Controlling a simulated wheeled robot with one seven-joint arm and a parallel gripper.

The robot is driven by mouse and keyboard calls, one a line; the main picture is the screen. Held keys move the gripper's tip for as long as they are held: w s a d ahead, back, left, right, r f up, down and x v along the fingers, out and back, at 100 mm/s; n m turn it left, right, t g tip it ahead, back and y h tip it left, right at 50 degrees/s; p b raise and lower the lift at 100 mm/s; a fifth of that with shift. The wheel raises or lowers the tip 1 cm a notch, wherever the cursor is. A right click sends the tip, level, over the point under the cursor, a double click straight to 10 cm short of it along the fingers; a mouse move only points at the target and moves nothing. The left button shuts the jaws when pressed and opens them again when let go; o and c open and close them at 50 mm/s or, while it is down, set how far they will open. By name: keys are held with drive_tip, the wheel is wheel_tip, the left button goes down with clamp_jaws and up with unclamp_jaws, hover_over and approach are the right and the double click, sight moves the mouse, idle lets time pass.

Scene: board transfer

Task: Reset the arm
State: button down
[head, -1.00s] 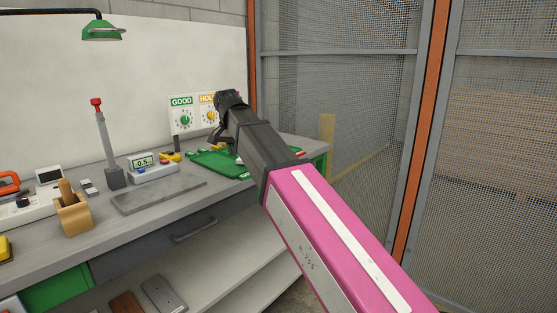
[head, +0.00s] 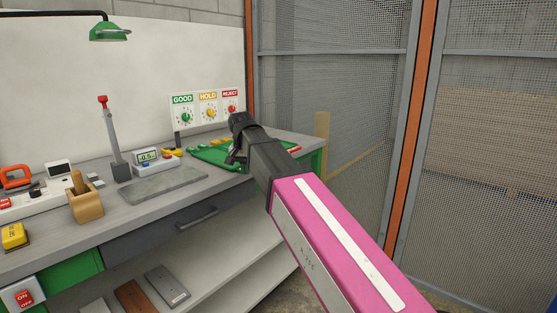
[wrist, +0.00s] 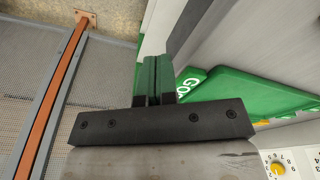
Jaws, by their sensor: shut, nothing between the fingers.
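My arm is pink with a dark end section and reaches in from the lower right of the head view. My gripper (wrist: 152,77) shows in the wrist view with its two green-padded fingers together and nothing between them. In the head view the gripper is small and dark, near the right end of the workbench (head: 60,240), and its fingers are hard to make out. A green tray (head: 207,156) lies on the bench beside and behind it. In the wrist view a green piece with white lettering (wrist: 240,88) shows right of the fingers.
A panel with GOOD, HOLD and REJECT dials (head: 207,107) stands at the back. A grey plate (head: 165,188), a small meter (head: 155,162), a red-tipped lever (head: 112,135) and a wooden holder (head: 85,204) stand on the bench. Mesh fencing (head: 340,80) is to the right.

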drive_tip(key=s+d+f, duration=0.4)
drive_tip(key=d+f, duration=0.6)
drive_tip(key=f, duration=0.2)
drive_tip(key=s+d+f+n+g, duration=0.1)
drive_tip(key=s+d+f, duration=0.4)
drive_tip(key=d+f, duration=0.5)
drive_tip(key=s+d+f, duration=0.4)
drive_tip(key=d+f, duration=0.6)
drive_tip(key=f, duration=0.4)
drive_tip(key=shift+s+d+f+n+g, duration=0.2)
drive_tip(key=shift+d+f+n+g, duration=0.1)
drive_tip(key=shift+n+g, duration=0.1)
